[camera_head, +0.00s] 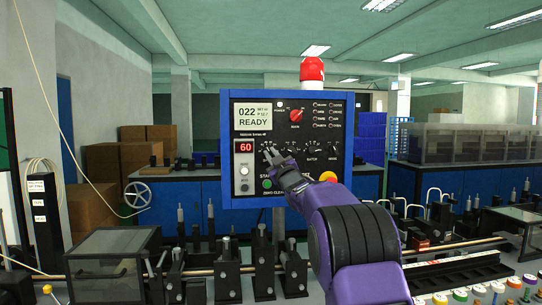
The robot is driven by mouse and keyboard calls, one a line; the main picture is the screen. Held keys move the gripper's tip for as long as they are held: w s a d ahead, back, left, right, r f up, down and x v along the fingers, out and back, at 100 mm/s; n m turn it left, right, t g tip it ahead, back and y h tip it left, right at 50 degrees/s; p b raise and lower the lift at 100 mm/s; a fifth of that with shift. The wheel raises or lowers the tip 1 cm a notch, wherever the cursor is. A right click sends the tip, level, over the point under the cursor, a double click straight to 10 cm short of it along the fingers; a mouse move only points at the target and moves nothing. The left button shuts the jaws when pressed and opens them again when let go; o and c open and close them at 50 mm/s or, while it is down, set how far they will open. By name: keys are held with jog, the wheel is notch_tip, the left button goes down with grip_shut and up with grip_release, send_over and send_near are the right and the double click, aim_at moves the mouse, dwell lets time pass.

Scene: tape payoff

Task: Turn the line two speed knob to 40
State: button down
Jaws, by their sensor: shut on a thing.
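A blue-framed control panel (238,110) stands upright in the middle of the head view. My gripper (271,158) is at the panel face, shut on a knob just right of the red 60 readout (243,147). My fingers and wrist hide most of that knob and its lower scale, so its pointer cannot be read. I cannot read a line two label. Another black knob (333,152) sits to the right on the same row, and a red knob (296,115) sits above. A small screen (252,115) reads 022 and READY.
A white push button (244,170) and a black switch (244,187) sit below the readout. A red beacon (312,69) tops the panel. Machine benches with black posts (262,262) and a clear-lidded box (114,262) stand below. Small coloured-top items (497,291) lie at lower right.

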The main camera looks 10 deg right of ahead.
jog(key=shift+d+r+n+g+y+p, duration=0.1)
jog(key=shift+n+g+y+p, duration=0.25)
jog(key=shift+n, duration=0.65)
jog(key=shift+n+g+y+p, duration=0.3)
jog(key=shift+n+y, duration=0.15)
jog(key=shift+n, duration=0.55)
jog(key=c, duration=0.9)
grip_release()
jog(key=b+v, duration=0.3)
jog(key=v, duration=1.4)
jog(key=shift+s+d, duration=0.1)
jog(key=shift+s, duration=0.1)
